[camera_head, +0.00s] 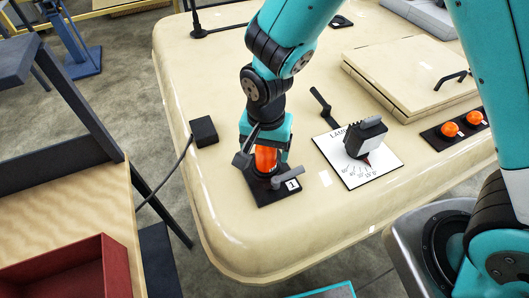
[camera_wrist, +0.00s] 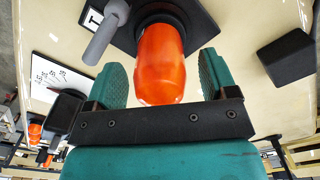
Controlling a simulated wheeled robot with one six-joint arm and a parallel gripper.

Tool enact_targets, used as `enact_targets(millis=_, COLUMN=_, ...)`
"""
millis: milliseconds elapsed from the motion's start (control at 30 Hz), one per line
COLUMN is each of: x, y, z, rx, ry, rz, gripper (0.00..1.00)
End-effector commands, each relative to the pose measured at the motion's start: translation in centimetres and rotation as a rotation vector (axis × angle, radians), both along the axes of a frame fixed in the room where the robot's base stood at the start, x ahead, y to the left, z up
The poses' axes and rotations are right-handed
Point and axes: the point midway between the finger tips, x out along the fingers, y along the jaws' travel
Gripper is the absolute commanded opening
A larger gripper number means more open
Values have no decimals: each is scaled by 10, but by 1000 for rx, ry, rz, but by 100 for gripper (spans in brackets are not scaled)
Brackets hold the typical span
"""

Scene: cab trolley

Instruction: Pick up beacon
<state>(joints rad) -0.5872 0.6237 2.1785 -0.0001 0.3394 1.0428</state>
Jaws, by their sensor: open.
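In the wrist view the beacon (camera_wrist: 160,65) lies between the two teal fingers. My gripper (camera_head: 262,150) is over it from above, with its fingers on either side. The gripper also shows in the wrist view (camera_wrist: 162,82), open, with a visible gap between the beacon and each finger. A grey lever (camera_head: 287,176) sits on the base close beside the beacon; it also shows in the wrist view (camera_wrist: 106,32).
A black box (camera_head: 204,132) with a cable stands left of the beacon. A white dial plate (camera_head: 357,168) with a dark grey device (camera_head: 366,138) is to the right. Two orange domes (camera_head: 462,123) sit farther right. The console's front left surface is clear.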

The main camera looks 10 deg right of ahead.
Motion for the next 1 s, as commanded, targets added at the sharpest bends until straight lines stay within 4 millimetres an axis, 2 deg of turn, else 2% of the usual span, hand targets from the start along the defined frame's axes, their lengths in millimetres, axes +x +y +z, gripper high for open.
enact_targets(millis=167, x=0, y=0, z=-1, rx=1, ry=0, rz=0, gripper=79)
enact_targets(millis=267, x=0, y=0, z=0, rx=0, ry=0, rz=0, gripper=60)
enact_targets(millis=433, x=0, y=0, z=0, rx=0, ry=0, rz=0, gripper=21)
enact_targets(millis=500, x=0, y=0, z=0, rx=1, ry=0, rz=0, gripper=16)
enact_targets(millis=767, x=1, y=0, z=3, rx=1, ry=-2, rz=0, gripper=16)
enact_targets(millis=867, x=1, y=0, z=9, rx=1, ry=-2, rz=0, gripper=16)
enact_targets(millis=1000, x=1, y=0, z=29, rx=4, ry=-5, rz=0, gripper=16)
